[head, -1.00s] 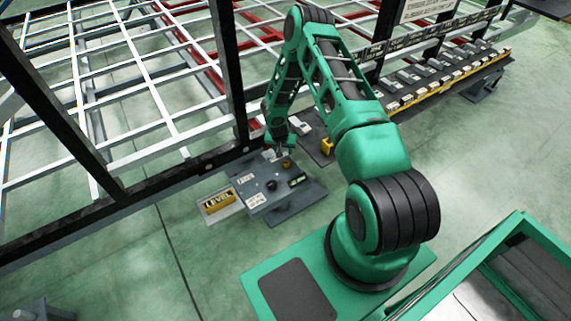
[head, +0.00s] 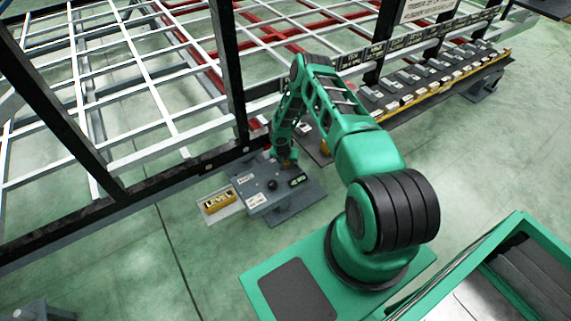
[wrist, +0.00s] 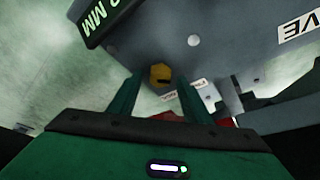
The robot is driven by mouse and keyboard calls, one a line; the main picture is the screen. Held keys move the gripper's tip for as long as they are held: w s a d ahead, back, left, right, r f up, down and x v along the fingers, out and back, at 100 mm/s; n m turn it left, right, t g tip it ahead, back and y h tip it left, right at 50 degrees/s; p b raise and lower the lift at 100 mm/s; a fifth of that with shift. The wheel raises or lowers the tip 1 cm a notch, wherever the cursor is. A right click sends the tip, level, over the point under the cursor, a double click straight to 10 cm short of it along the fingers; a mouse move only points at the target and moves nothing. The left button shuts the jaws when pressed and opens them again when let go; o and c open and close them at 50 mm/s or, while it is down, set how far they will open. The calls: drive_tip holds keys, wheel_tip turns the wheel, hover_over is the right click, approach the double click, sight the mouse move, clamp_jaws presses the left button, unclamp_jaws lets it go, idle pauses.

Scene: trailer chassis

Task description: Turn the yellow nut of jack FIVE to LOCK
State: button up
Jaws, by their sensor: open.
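The yellow nut (wrist: 160,74) sits on the grey jack plate (wrist: 225,60) in the wrist view, between and just beyond my fingertips. A dark slot or mark shows on its face. My gripper (wrist: 160,82) is open, with one finger on each side of the nut; I cannot tell whether either touches it. A white label (wrist: 298,28) ending in "VE" is on the plate. A label is partly hidden behind the right finger. In the head view my gripper (head: 286,157) is low over the jack plate (head: 290,205) and mostly hides the nut.
A dark display (wrist: 100,20) reading "MM" lies near the plate's edge. In the head view, a black knob (head: 272,185) and a yellow LEVEL block (head: 219,201) are left of my gripper. The black chassis rail (head: 190,172) runs close behind.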

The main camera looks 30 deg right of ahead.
drive_tip(key=shift+w+d+f, duration=0.1)
drive_tip(key=shift+f, duration=0.3)
drive_tip(key=c, duration=1.1)
